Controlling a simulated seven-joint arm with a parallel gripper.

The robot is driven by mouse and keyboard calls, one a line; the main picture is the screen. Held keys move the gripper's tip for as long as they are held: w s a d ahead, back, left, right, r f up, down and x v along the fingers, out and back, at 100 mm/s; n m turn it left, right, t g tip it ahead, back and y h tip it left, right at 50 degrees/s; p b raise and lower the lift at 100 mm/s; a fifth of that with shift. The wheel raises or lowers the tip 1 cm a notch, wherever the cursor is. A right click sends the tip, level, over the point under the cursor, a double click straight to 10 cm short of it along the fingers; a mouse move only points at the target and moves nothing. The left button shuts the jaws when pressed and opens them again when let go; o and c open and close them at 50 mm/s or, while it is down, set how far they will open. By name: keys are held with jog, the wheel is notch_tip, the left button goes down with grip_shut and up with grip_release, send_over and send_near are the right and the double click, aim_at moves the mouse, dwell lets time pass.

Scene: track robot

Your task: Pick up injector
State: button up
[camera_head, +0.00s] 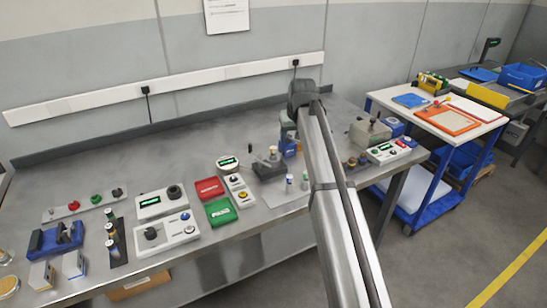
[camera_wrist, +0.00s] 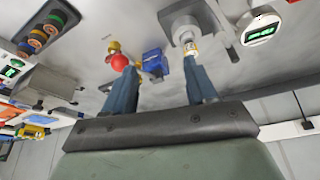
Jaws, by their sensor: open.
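I cannot tell for sure which object is the injector. My gripper (camera_wrist: 162,75) is open in the wrist view, its two blue-grey fingers wide apart with nothing held between them. Beyond the left fingertip are a red ball (camera_wrist: 119,62) and a small yellow part (camera_wrist: 114,47). A blue block (camera_wrist: 154,63) shows between the fingers. A grey device with a pale cylinder (camera_wrist: 184,27) is by the right fingertip. In the head view my arm hides much of this area; a dark grey device (camera_head: 268,166) and small vials (camera_head: 290,183) show left of it. The fingers are not clear there.
The grey bench (camera_head: 130,285) holds a red tray (camera_head: 209,188), a green tray (camera_head: 220,211) and several white control boxes (camera_head: 165,234) on the left. Another control box (camera_head: 383,153) stands right of my arm. A white-topped cart (camera_head: 415,115) stands farther right.

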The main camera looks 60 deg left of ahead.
send_near(274, 148)
notch_tip(274, 148, up, 2)
jog(key=shift+n, duration=0.4)
jog(key=x, duration=0.7)
jog(key=shift+s+d+f, duration=0.1)
jog(key=shift+s+f, duration=0.1)
jog(key=shift+f, duration=0.2)
jog(key=shift+x, duration=2.7)
jog(key=shift+d+f, duration=0.1)
jog(key=shift+d, duration=0.1)
grip_shut()
